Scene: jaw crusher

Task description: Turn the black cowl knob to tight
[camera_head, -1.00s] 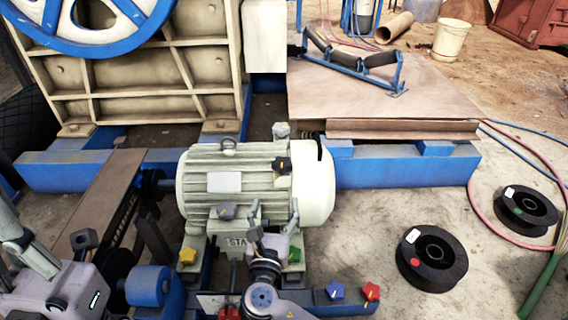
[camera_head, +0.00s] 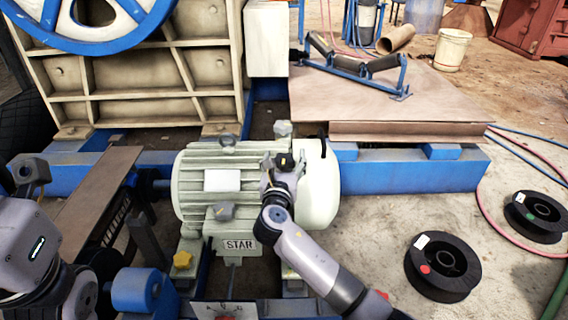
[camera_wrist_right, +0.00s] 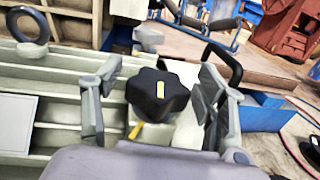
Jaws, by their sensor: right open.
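The black cowl knob (camera_wrist_right: 157,95) is a lobed knob with a yellow mark on its face, on the motor's cowl end. In the right wrist view it sits between the two spread fingers of my right gripper (camera_wrist_right: 155,100), which do not appear to touch it. A yellow pointer mark shows just below it. In the head view my right gripper (camera_head: 282,163) is at the knob, which it mostly covers. The pale green motor (camera_head: 205,190) carries a STAR plate. Part of my left arm shows at the left edge of the head view, but I cannot make out its fingers.
A bent black handle (camera_wrist_right: 222,58) stands right of the cowl knob. Two black spools (camera_head: 442,266) (camera_head: 536,215) lie on the ground at the right. A steel plate (camera_head: 400,105) lies behind the motor.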

